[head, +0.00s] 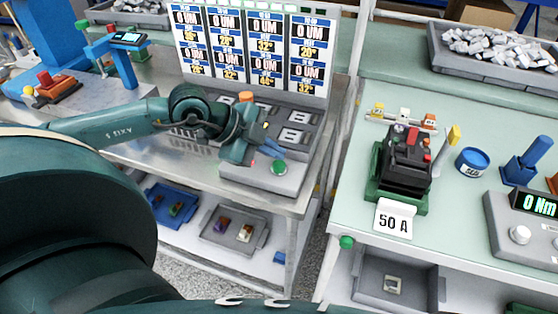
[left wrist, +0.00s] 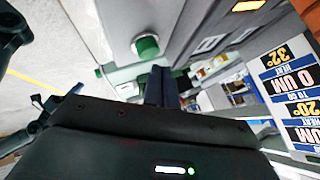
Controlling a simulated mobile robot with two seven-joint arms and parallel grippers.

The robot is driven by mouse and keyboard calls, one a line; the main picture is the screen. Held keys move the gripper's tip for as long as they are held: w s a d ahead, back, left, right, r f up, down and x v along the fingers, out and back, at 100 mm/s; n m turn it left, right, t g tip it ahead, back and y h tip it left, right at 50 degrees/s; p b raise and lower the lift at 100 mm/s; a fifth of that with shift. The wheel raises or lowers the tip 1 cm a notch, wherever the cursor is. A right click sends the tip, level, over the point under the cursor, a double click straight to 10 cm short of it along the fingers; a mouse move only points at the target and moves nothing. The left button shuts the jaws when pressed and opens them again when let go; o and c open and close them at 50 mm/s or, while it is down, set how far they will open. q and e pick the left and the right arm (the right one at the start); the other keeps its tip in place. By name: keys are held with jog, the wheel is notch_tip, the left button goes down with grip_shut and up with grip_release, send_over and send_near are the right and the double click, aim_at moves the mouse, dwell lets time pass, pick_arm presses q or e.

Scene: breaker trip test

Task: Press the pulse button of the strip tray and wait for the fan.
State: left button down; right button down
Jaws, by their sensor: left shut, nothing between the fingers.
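The strip tray (head: 262,178) is a grey unit with several dark recesses on the metal bench. Its round green pulse button (head: 279,167) sits at the front right corner. The button also shows in the left wrist view (left wrist: 147,46), just beyond the fingertips. My left gripper (head: 270,148) is shut and empty, with its blue fingers close behind and above the button. In the left wrist view the shut fingers (left wrist: 163,88) point toward the tray's front, apart from the button in the picture. I cannot make out a fan. My right gripper is not in view.
A panel of readouts (head: 252,48) stands behind the tray. An orange piece (head: 246,96) is at the tray's back. On the green-topped bench to the right are a black breaker in a green holder (head: 406,160), a 50 A card (head: 394,221) and a blue tin (head: 472,161).

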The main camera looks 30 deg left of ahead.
aim_at(273, 164)
pick_arm(q)
notch_tip(273, 164, up, 5)
jog(key=p, duration=0.4)
dwell(0.8)
